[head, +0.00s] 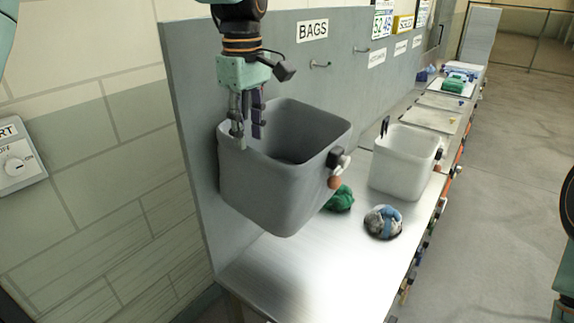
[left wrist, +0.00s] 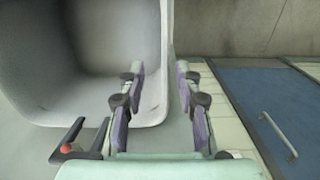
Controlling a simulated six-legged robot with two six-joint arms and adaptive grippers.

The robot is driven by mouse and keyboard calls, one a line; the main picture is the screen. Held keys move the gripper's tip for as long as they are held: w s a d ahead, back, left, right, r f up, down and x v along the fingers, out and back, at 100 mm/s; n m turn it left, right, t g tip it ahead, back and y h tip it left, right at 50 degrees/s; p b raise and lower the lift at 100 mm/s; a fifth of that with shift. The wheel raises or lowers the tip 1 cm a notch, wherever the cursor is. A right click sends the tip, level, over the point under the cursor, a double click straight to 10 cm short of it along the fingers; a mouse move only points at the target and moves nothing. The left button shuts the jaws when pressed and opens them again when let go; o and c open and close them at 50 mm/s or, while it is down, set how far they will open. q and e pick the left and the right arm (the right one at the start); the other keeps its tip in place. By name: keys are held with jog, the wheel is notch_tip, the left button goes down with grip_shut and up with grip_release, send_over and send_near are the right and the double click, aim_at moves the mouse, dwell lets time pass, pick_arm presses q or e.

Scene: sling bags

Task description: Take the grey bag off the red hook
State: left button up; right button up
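A grey, open-topped bag shaped like a bin (head: 275,190) is beside the grey upright board, with its lower part above the metal table. My left gripper (head: 248,128) points down at the bag's rim nearest the board. In the left wrist view, the bag (left wrist: 80,105) fills the upper left. Its rim passes between the fingers of my left gripper (left wrist: 160,85), one on the inner side and one outside. A gap shows between the fingers, so they look open. I cannot make out a red hook for certain. My right gripper is not in view.
A white bin (head: 400,165) stands on the table (head: 300,270) to the right. A green bundle (head: 340,199) and a blue-grey bundle (head: 383,221) lie near the bag. A small hook (head: 320,65) is on the board (head: 192,110) under the BAGS sign (head: 312,30).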

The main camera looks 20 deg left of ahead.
aim_at(252, 162)
pick_arm(q)
jog(key=f, duration=0.2)
jog(key=f+p, duration=0.1)
jog(key=f, duration=0.4)
jog(key=shift+s+d, duration=0.25)
jog(key=shift+s, duration=0.05)
jog(key=shift+s+r, duration=0.1)
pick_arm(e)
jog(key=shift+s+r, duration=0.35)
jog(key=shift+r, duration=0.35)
